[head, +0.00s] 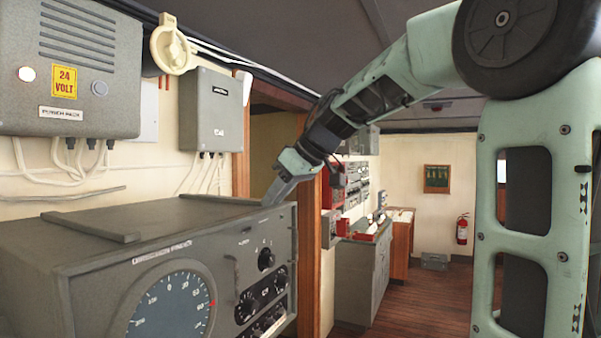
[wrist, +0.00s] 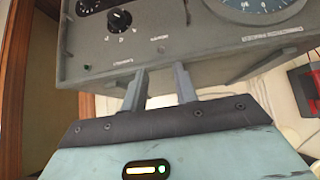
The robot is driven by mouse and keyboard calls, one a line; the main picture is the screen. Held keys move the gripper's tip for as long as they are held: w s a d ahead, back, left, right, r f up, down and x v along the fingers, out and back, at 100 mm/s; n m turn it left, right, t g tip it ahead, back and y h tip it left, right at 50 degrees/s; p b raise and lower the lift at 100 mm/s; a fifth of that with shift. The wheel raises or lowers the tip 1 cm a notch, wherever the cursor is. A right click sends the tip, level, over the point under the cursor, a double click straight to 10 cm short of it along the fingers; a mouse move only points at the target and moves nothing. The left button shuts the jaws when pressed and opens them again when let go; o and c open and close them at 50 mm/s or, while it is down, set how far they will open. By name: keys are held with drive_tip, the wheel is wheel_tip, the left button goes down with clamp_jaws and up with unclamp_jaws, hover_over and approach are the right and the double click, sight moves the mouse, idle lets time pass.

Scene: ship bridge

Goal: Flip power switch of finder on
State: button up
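The finder is a grey metal box (head: 110,250) at the lower left of the head view, with a large round dial (head: 172,305) and several black knobs on its front panel. Its panel also fills the top of the wrist view (wrist: 220,55), seen upside down, with a black knob (wrist: 119,20) and small labels. I cannot make out the power switch for certain in either view. My gripper (head: 272,200) is at the finder's upper right edge, fingers pointing down. In the wrist view my gripper (wrist: 161,72) has its two fingers apart with nothing between them, close to the panel's edge.
A grey 24 volt box (head: 70,110) and a smaller grey box (head: 210,115) hang on the wall above the finder. A doorway with a wooden frame is behind my gripper. A grey cabinet (head: 358,275) stands beyond, with open wooden floor (head: 425,300) to its right.

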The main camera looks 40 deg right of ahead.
drive_tip(key=b+v, duration=0.1)
drive_tip(key=v, duration=0.8)
drive_tip(key=shift+b, duration=0.35)
